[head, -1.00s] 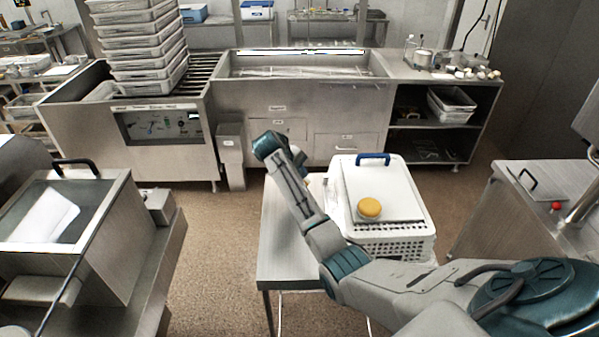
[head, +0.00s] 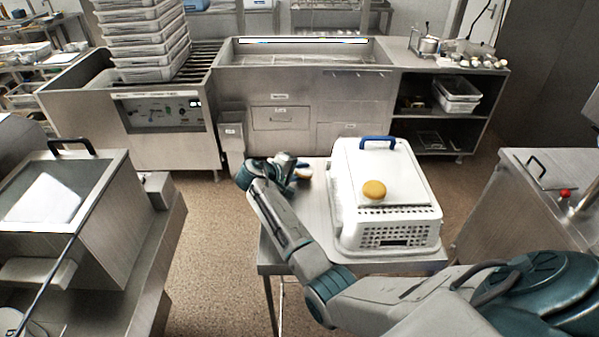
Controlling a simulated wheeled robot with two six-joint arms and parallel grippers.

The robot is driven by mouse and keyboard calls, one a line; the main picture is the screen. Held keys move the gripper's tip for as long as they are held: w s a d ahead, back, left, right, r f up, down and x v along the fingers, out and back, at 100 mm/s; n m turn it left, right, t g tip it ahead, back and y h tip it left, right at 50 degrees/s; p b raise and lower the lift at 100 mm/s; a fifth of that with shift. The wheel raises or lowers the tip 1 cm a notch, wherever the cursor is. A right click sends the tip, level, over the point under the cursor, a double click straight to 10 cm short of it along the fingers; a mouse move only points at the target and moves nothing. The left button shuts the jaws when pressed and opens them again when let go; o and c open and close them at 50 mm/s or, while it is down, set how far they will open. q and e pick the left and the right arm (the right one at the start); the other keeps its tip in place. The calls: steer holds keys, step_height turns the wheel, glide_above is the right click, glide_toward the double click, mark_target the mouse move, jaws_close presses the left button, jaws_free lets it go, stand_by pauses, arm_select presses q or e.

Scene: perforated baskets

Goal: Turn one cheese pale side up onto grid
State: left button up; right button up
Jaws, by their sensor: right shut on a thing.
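A round yellow cheese (head: 374,190) lies on top of a white perforated basket (head: 398,232), near the front of its flat top, yellow side up. My right arm reaches in from the lower right, and its gripper (head: 288,170) is over the metal table, left of the basket and apart from this cheese. The right gripper is shut on a small pale thing (head: 304,171) beside its tips. The thing is partly hidden, and I cannot tell its sides. My left gripper is out of view.
A blue handle (head: 378,142) stands at the back of the basket top. The basket stands on a small steel table (head: 320,222). A glass-topped steel box (head: 60,195) stands at the left, and a steel counter (head: 545,195) at the right. Bare floor lies left of the table.

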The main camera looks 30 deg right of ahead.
steer(key=shift+s+a+f+b, duration=0.15)
steer(key=shift+f+b, duration=0.15)
steer(key=shift+f, duration=0.2)
steer(key=shift+s+f, duration=0.2)
steer(key=shift+f, duration=0.2)
steer(key=shift+a, duration=0.1)
steer(key=o, duration=1)
steer(key=shift+a+b, duration=0.6)
steer(key=shift+b, duration=0.1)
steer(key=shift+o, duration=0.8)
steer(key=b+v, duration=0.1)
steer(key=v, duration=0.2)
steer(key=b+v, duration=0.1)
steer(key=v, duration=0.2)
steer(key=r+v, duration=0.1)
steer(key=v, duration=0.2)
steer(key=shift+w+d+b, duration=0.2)
steer(key=shift+w+b, duration=0.05)
steer(key=shift+b, duration=0.15)
steer(key=shift+a+r, duration=0.25)
steer(key=shift+r, duration=0.05)
steer(key=shift+s+r, duration=0.15)
steer(key=shift+r, duration=0.1)
steer(key=shift+d, duration=0.1)
